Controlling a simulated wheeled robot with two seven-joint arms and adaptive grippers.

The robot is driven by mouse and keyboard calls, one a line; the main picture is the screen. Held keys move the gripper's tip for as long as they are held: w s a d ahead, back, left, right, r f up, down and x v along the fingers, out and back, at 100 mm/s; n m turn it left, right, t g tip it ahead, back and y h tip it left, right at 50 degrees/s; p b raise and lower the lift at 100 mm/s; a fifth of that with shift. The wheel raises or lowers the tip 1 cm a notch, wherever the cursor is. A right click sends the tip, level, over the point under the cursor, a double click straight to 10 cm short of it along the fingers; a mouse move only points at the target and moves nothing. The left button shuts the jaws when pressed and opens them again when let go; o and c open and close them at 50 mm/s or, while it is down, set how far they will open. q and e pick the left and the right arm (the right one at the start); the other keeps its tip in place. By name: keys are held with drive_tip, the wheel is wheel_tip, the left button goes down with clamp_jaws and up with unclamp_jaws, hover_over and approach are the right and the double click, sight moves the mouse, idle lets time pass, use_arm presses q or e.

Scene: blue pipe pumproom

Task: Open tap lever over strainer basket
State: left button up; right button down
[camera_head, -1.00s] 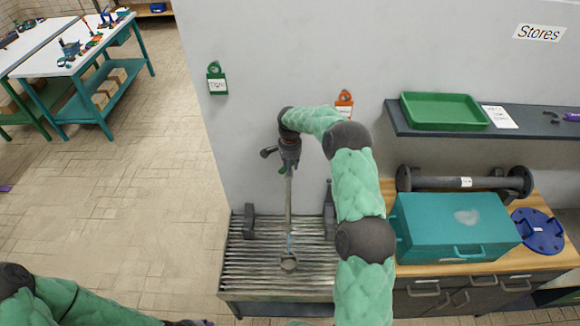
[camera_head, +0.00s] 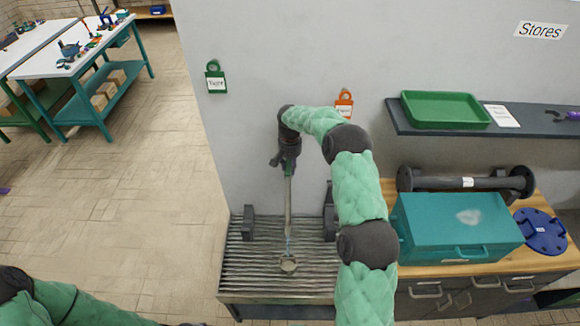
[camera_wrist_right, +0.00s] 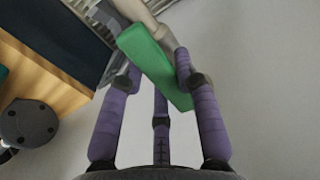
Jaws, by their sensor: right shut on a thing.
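The tap's grey pipe (camera_head: 288,205) hangs down in front of the wall. A thin bluish streak shows between the spout and the basket. My right gripper (camera_head: 287,164) is at the top of the pipe. In the right wrist view, its purple fingers (camera_wrist_right: 158,82) are shut on the green tap lever (camera_wrist_right: 150,55). The lever is mostly hidden in the head view. My left arm enters at the lower left; its gripper is almost wholly cut off by the bottom edge.
The slatted drain (camera_head: 245,268) lies below the tap, with dark uprights on both sides. To the right, a wooden bench (camera_head: 400,268) holds a teal toolbox (camera_head: 455,225), a flanged pipe and a blue flange. A shelf (camera_head: 465,133) with a green tray (camera_head: 445,109) is above. Open floor lies left.

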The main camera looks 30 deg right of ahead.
sight(290, 164)
drive_tip(key=shift+w+n, duration=0.1)
drive_tip(key=shift+n, duration=0.4)
drive_tip(key=c, duration=0.9)
unclamp_jaws()
wheel_tip(290, 164, up, 12)
drive_tip(key=shift+r, duration=0.1)
